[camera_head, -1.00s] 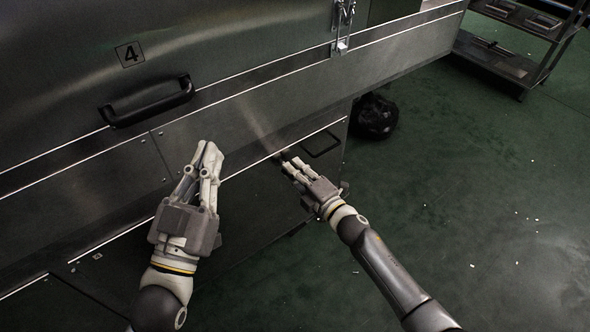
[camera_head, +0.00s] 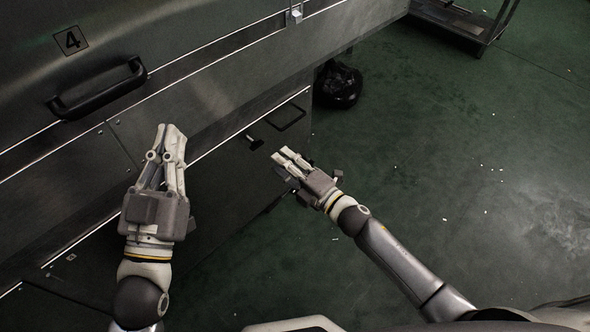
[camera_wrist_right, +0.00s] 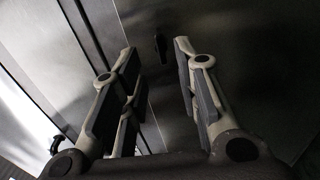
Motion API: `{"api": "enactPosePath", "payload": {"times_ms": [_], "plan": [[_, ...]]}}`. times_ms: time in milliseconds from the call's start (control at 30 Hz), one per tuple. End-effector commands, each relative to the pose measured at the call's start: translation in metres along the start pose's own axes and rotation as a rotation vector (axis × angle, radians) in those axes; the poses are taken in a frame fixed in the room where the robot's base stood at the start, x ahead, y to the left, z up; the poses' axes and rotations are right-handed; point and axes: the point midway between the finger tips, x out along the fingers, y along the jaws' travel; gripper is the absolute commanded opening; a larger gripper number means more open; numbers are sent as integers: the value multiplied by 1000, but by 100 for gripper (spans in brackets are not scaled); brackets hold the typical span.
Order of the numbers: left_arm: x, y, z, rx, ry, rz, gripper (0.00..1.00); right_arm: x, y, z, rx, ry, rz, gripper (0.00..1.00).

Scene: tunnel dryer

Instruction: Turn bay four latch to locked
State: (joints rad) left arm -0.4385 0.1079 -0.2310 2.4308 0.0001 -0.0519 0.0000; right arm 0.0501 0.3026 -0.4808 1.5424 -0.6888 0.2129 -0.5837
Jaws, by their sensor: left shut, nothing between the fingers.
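The panel marked 4 (camera_head: 70,40) carries a long black handle (camera_head: 98,88). A small black latch-like knob (camera_head: 255,143) sticks out of the lower panel beside a dark rectangular pull. It also shows in the right wrist view (camera_wrist_right: 160,47) as a small upright dark piece, beyond and between the fingers. I cannot tell for sure that it is the bay four latch, or its setting. My right gripper (camera_head: 283,160) is open and empty, a little below and right of the knob, apart from it. My left gripper (camera_head: 172,130) is shut and empty in front of the lower panels.
A silver clasp (camera_head: 294,14) sits on the dryer's edge at the top. The rectangular pull (camera_head: 287,118) is near the panel's right end. A black bag (camera_head: 338,85) lies on the green floor beyond it. A metal rack (camera_head: 465,22) stands at the top right. The floor on the right is mostly clear.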

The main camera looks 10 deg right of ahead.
Motion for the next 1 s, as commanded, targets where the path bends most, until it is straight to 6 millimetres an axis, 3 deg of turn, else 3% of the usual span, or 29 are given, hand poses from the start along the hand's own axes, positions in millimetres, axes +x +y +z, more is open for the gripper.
{"api": "enactPosePath", "payload": {"times_ms": [100, 300, 900, 1000], "plan": [[0, 0, 0, 0, 0, 0, 0, -19, 0, 0, 1, 0, -1, 29], [0, 0, 0, 0, 0, 0, 0, -35, 0, 0, 1, 0, 1, 29], [0, 0, 0, 0, 0, 0, 0, -38, 1, 0, 3, 0, 2, 29], [0, 0, 0, 0, 0, 0, 0, -38, 10, -4, 47, -8, 22, 29]]}}
